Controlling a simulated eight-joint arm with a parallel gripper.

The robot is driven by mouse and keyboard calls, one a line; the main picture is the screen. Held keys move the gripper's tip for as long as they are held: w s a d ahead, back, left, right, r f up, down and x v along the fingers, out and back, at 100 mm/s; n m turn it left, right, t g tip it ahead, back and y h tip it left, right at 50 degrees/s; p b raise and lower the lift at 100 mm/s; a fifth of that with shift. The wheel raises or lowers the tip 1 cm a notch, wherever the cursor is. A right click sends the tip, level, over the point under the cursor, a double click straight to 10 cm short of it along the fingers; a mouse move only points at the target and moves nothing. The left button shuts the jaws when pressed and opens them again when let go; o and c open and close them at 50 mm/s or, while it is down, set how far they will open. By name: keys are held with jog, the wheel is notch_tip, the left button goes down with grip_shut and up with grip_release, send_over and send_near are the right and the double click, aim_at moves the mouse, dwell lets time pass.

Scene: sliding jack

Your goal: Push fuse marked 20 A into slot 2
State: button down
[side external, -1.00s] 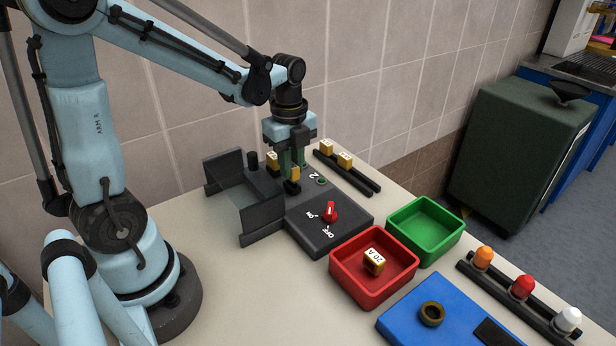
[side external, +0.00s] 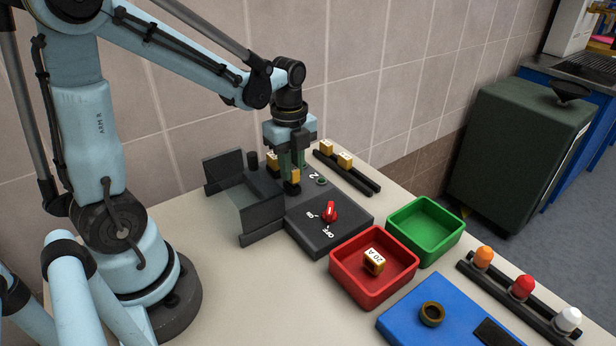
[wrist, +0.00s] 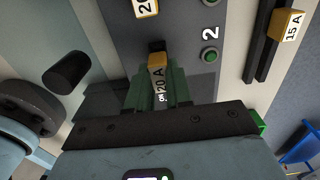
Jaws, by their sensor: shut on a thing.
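My gripper (wrist: 158,92) is shut on a yellow fuse marked 20 A (wrist: 160,68), over the grey fuse panel in the wrist view. The side view shows this fuse (side external: 295,175) upright at a dark holder (side external: 292,189); how deep it sits cannot be told. A black slot (wrist: 157,46) shows just beyond the fuse, near the white label 2 (wrist: 209,30) and a green round lamp or button (wrist: 210,55). Another yellow fuse (wrist: 145,8), its marking cut off, sits in the panel nearby; it also shows beside my fingers in the side view (side external: 272,160).
The box carries a red knob (side external: 330,211) with ON and OFF marks. A red tray (side external: 345,279) holds another 20 A fuse (side external: 374,262). A green tray (side external: 440,248) is empty. A dark rail (side external: 365,181) holds two fuses. An open dark cover (side external: 262,219) stands left.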

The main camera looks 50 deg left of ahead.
jog(key=shift+f, duration=0.5)
jog(key=c, duration=0.9)
grip_release()
jog(key=shift+c, duration=0.2)
notch_tip(320, 180, up, 12)
jog(key=s+d+f+n+t, duration=0.4)
jog(key=d+n+t, duration=0.3)
jog(key=n, duration=1.1)
jog(key=shift+d, duration=0.5)
